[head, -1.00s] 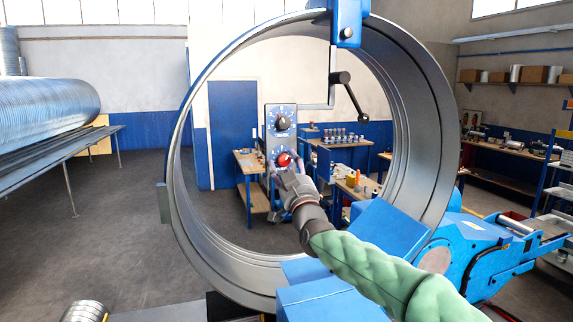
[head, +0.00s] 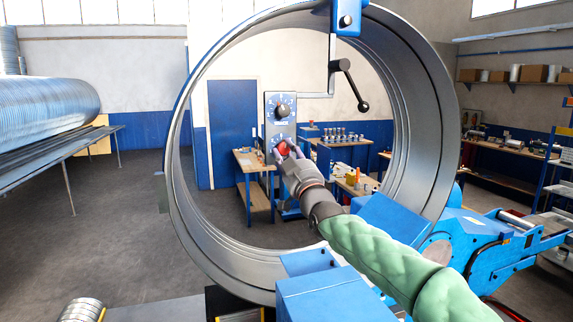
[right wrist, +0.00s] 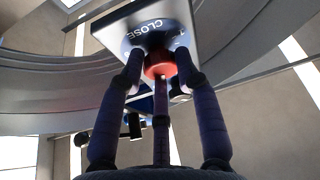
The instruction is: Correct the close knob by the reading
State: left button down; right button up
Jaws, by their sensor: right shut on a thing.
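The close knob (head: 282,149) is red and sits low on a grey control panel (head: 269,130), seen through the large metal ring. The right wrist view shows the red knob (right wrist: 160,64) beside the word CLOSE on the panel's white face (right wrist: 110,30). My right gripper (head: 288,154) is at the knob. In the right wrist view its dark fingers (right wrist: 158,66) are closed around the knob. A black dial knob (head: 282,111) with a marked scale sits above the red knob; its reading is too small to make out. My left gripper is not in view.
The big metal ring (head: 185,200) surrounds the panel and my right arm. A black-balled lever (head: 354,85) hangs inside it. Blue machine blocks (head: 335,298) lie below my arm. Workbenches (head: 340,145) stand behind. The floor at left is open.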

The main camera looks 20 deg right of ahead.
jog(key=shift+w+f+n+y+b, duration=0.1)
jog(key=shift+f+n+y+b, duration=0.2)
jog(key=shift+n, duration=0.6)
jog(key=shift+r+n, duration=0.1)
jog(key=shift+n, duration=0.3)
pick_arm(q)
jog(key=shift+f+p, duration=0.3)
jog(key=shift+p, duration=0.05)
pick_arm(e)
jog(key=shift+n+g+y, duration=0.4)
jog(key=shift+n+y, duration=0.4)
jog(key=shift+n, duration=0.1)
grip_shut()
jog(key=o, duration=1.1)
grip_release()
jog(key=shift+d, duration=0.1)
jog(key=shift+r, duration=0.1)
